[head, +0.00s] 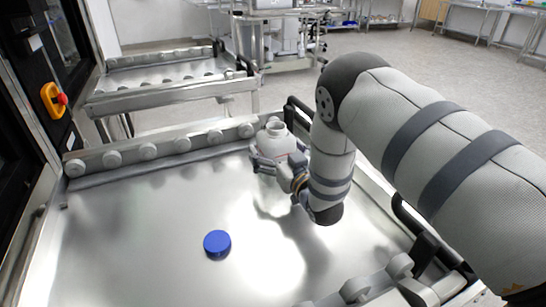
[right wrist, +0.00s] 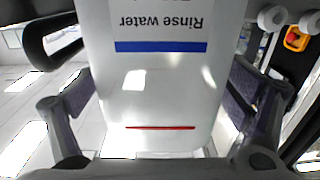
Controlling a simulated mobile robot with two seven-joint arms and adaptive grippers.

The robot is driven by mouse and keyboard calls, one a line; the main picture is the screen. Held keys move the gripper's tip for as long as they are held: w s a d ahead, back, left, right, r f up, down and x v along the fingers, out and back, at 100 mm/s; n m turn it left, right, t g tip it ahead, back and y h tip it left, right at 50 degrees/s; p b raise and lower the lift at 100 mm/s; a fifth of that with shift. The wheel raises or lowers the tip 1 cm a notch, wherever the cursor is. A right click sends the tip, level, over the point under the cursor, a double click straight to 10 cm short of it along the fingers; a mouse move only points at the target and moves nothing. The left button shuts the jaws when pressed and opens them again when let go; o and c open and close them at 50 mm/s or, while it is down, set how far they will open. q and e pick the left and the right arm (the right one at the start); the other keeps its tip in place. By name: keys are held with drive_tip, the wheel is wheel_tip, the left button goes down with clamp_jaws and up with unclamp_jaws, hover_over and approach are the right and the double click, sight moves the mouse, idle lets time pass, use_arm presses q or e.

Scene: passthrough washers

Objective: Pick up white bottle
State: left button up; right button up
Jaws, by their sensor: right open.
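The white bottle (head: 276,138) stands upright and uncapped near the far right corner of the metal tray. In the right wrist view the bottle (right wrist: 160,85) fills the middle, with a "Rinse water" label upside down, a blue stripe and a thin red line. My right gripper (head: 277,166) is open at the bottle. Its fingers (right wrist: 160,100) lie on either side of the bottle, and gaps show beside it. A blue cap (head: 217,243) lies on the tray left of the bottle and nearer to me. My left gripper is not in view.
The metal tray (head: 120,235) has a raised rim with a row of grey rollers (head: 148,151) along its far side. Black handles (head: 411,216) line its right edge. Another roller table (head: 165,95) stands beyond. The tray's left half is clear.

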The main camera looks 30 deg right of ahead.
sight(281, 136)
drive_tip(key=shift+r, duration=0.1)
drive_tip(key=c, duration=1.3)
drive_tip(key=shift+o, duration=0.2)
drive_tip(key=r, duration=0.1)
drive_tip(key=r+p, duration=0.1)
drive_tip(key=r, duration=0.3)
drive_tip(key=shift+s, duration=0.35)
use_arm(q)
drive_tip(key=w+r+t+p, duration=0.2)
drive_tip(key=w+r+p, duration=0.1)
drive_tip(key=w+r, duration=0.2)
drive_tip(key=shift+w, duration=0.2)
use_arm(e)
drive_tip(key=s+d+r, duration=0.1)
drive_tip(key=s+r, duration=0.7)
drive_tip(key=s, duration=0.5)
drive_tip(key=shift+d, duration=0.3)
